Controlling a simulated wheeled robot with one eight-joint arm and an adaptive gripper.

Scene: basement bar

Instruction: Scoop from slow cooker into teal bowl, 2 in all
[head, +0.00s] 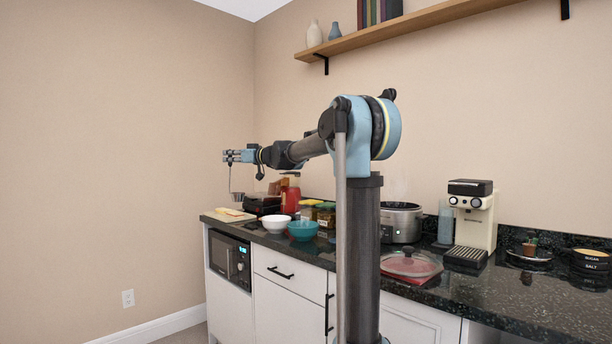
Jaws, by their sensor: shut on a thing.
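My gripper (231,157) is at the far left end of my outstretched arm, high above the counter. It is shut on a ladle (237,197) that hangs down with its metal cup at the bottom. What is in the cup cannot be seen. The teal bowl (303,231) stands on the counter, right of the ladle and lower; its inside is barely visible. The slow cooker (401,222) stands behind my arm column to the right, uncovered, with faint steam above it. Its contents are hidden. The ladle is apart from both.
A white bowl (277,223) stands left of the teal bowl. Behind are jars (326,213), a red bottle (292,195) and a black appliance (262,204). A glass lid (410,264) lies on a red cloth before the cooker. A coffee machine (473,218) stands right. A shelf (400,27) hangs above.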

